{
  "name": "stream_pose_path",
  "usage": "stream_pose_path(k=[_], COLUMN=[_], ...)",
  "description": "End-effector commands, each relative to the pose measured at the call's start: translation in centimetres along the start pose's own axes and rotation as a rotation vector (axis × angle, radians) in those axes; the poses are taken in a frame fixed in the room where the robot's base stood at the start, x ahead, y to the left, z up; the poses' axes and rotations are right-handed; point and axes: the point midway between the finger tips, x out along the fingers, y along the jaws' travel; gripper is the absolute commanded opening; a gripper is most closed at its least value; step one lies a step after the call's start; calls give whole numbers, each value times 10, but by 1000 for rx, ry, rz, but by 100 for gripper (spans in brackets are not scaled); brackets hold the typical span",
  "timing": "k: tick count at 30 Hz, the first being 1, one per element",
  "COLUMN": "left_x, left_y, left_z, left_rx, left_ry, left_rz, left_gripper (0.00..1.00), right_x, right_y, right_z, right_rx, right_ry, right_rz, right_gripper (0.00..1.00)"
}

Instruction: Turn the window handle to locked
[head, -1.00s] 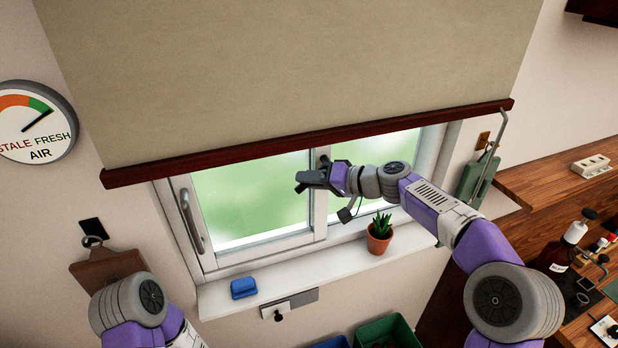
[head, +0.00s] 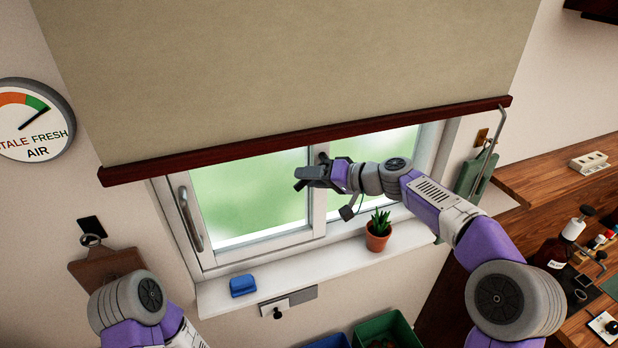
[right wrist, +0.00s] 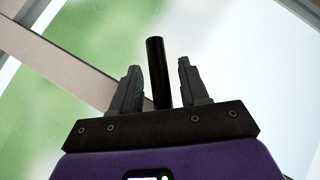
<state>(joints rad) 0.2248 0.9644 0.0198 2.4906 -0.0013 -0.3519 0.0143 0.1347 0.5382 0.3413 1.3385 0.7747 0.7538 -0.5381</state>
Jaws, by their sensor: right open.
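The window (head: 250,205) stands under a lowered blind, with a long grey metal handle (head: 191,219) upright on its left frame. My right gripper (head: 300,179) is in front of the middle upright of the window, well to the right of that grey handle. In the right wrist view, its two fingers (right wrist: 157,88) are open. A black round bar (right wrist: 157,70) shows between them, apart from both fingers. A small dark part also shows at the middle upright just above the gripper; I cannot tell whether it is the same bar. My left gripper is out of view.
On the sill (head: 330,264) stand a potted plant (head: 378,234) and a blue block (head: 243,286). The blind's dark red bottom rail (head: 300,143) hangs above my right arm. A clipboard (head: 106,264) hangs at left. A wooden bench (head: 560,165) with bottles is at right.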

Motion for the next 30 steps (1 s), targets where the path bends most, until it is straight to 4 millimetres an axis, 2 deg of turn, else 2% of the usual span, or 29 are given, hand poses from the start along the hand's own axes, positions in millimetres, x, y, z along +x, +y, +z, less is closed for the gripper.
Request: stream_pose_path(k=[6, 12, 22, 23, 26, 30], left_x=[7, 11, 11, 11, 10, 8], left_y=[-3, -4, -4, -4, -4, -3], left_z=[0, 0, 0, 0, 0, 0], left_rx=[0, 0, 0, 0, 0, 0], left_ry=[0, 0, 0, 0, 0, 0], left_rz=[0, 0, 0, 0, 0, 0], left_gripper=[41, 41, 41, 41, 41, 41], right_x=[-37, -63, -69, -69, -67, -51], right_y=[2, 1, 0, 0, -2, -11], right_z=[0, 0, 0, 0, 4, 29], right_rx=[0, 0, 0, 0, -6, -48], right_ry=[4, 2, 0, 0, -14, -114], right_rz=[3, 1, 0, 0, 6, 70], right_gripper=[45, 45, 45, 43, 28, 6])
